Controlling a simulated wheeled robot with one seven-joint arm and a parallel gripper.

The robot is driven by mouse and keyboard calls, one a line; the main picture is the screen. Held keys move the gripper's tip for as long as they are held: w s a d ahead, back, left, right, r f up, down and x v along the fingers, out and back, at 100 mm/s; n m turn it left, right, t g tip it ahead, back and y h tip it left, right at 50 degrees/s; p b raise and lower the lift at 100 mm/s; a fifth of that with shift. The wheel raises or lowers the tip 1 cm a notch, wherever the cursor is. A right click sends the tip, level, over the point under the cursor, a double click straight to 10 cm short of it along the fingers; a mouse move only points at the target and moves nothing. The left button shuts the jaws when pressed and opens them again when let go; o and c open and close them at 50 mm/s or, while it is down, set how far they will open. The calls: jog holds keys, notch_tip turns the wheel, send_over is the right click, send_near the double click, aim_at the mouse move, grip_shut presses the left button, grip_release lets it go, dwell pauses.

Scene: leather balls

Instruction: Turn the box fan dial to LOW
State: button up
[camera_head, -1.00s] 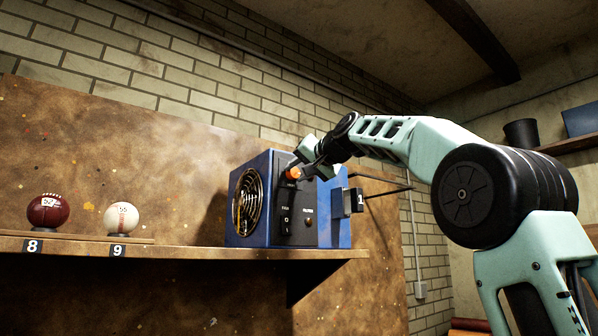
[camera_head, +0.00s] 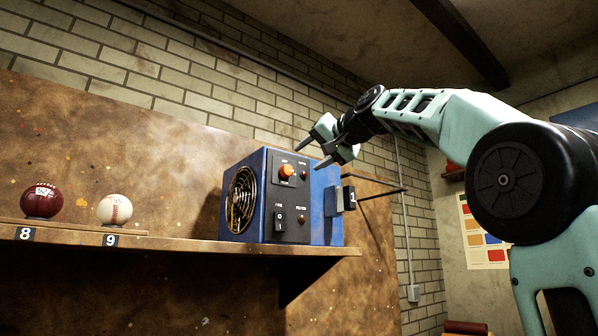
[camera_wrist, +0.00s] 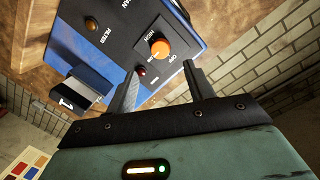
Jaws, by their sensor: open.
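The box fan (camera_head: 262,225) is a blue box on the wooden shelf, with a round grille on its left side and a black control panel (camera_head: 290,230). Its orange dial (camera_head: 287,170) sits near the top of the panel. The dial also shows in the wrist view (camera_wrist: 158,46), with small lettering around it; its pointer setting is too small to tell. My gripper (camera_head: 309,155) is open and empty, a little in front of and to the right of the dial, apart from it. In the wrist view the dial appears just beyond the gap between the fingers (camera_wrist: 160,70).
A black-and-white number 1 tag (camera_head: 349,197) sticks out at the fan's right. A dark red ball (camera_head: 41,201) and a baseball (camera_head: 114,210) stand at left on the shelf (camera_head: 180,246).

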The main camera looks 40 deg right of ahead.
jog(key=s+r+b, duration=0.1)
jog(key=s, duration=0.7)
jog(key=shift+s+d, duration=0.15)
jog(key=shift+s, duration=0.2)
